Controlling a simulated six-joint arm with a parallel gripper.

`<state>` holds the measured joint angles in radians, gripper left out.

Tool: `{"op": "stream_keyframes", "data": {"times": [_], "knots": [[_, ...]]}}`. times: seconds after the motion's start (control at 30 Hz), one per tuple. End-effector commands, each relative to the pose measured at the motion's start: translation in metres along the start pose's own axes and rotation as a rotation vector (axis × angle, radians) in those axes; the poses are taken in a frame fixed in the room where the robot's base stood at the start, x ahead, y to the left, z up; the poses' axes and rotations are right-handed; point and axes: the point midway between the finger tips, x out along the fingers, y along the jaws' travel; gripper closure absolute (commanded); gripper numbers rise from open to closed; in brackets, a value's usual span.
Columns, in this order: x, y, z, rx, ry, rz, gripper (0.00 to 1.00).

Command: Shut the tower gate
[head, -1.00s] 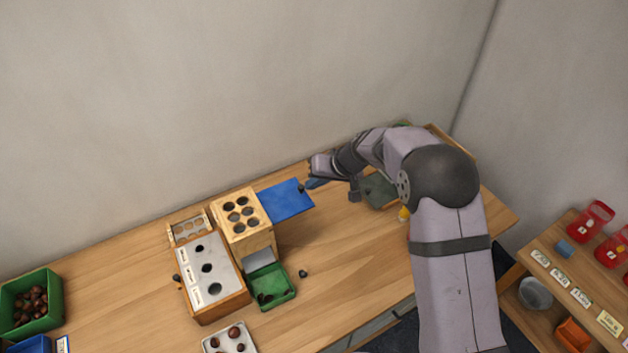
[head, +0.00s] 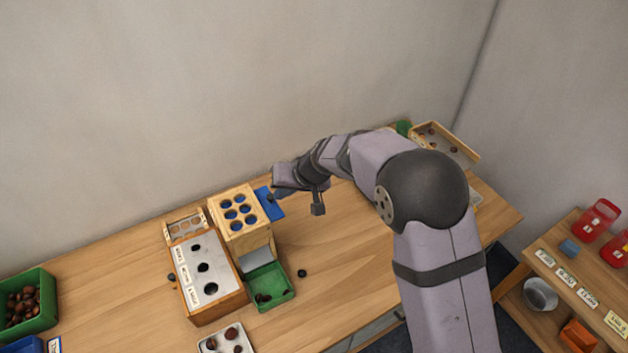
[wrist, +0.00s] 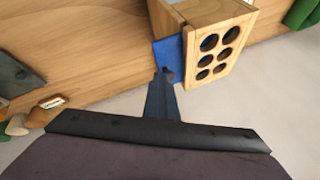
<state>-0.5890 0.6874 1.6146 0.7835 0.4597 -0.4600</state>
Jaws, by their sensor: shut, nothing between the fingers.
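The tower (head: 242,240) is a wooden box with several round holes in its top. It stands on the table beside the sloped white sorting board. The gate is a blue plate (head: 270,204) sticking out of the tower's right side, and blue shows through the top holes. In the wrist view the short blue part (wrist: 168,54) shows beside the tower (wrist: 222,42). My gripper (wrist: 165,78) is shut and empty, its tip at the outer part of the blue plate. Exact contact there is hard to tell.
A green tray (head: 268,287) lies at the tower's foot, with a dark chestnut (head: 302,273) on the table right of it. The white-topped board (head: 205,268) stands left of the tower. A green bin of chestnuts (head: 28,303) is at the far left.

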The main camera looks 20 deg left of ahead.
Motion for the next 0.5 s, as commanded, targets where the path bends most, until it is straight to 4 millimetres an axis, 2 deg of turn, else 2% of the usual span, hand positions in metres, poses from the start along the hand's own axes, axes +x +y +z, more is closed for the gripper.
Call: {"op": "stream_keyframes", "data": {"times": [0.27,0.5], "knots": [[0.001,-0.002,0.004,-0.002,-0.012,-0.007,1.0],[-0.011,0.019,0.0,0.001,-0.002,-0.003,1.0]]}}
